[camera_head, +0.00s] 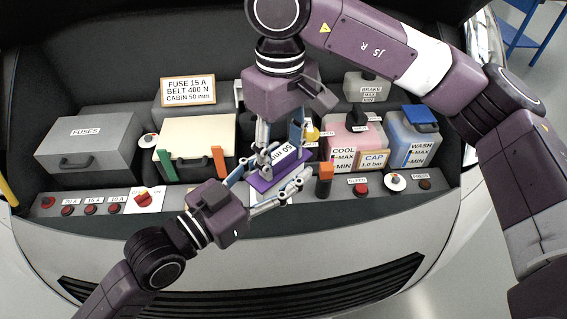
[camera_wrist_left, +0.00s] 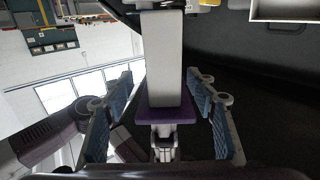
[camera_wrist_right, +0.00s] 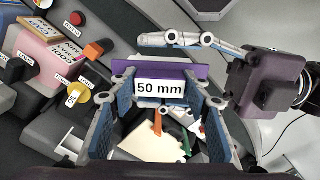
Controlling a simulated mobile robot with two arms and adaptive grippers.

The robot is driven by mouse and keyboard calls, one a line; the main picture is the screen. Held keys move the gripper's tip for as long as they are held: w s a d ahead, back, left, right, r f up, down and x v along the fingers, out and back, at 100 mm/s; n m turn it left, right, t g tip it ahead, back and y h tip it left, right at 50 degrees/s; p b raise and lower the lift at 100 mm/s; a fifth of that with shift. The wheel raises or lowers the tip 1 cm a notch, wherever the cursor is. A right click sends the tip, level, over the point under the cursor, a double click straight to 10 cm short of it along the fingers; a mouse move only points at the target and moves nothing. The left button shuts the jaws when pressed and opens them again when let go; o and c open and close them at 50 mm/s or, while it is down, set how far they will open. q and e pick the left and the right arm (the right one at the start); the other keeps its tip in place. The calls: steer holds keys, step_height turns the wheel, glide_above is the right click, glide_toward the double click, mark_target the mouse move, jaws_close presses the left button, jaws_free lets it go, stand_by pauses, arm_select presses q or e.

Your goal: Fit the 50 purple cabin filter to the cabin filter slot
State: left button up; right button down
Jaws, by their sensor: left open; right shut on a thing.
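The purple cabin filter (camera_head: 262,184) has a purple flange and a pale body labelled "50 mm". My right gripper (camera_head: 281,148) reaches down from above and is shut on it. In the right wrist view the filter's label (camera_wrist_right: 160,88) shows between the fingers. My left gripper (camera_head: 270,183) is open, with one finger on each side of the flange. I cannot make out the cabin filter slot.
A sign (camera_head: 188,90) reads "CABIN 50 mm". A grey fuse box (camera_head: 88,140), a cream-topped box (camera_head: 200,133), a pink coolant tank (camera_head: 343,140) and a blue wash tank (camera_head: 412,140) stand around.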

arm_select(q)
steer(key=shift+d, duration=0.1)
steer(key=c, duration=1.2)
steer(key=shift+s, duration=0.1)
steer(key=shift+c, duration=0.4)
arm_select(e)
steer(key=c, duration=1.4)
jaws_free()
steer(key=o, duration=0.4)
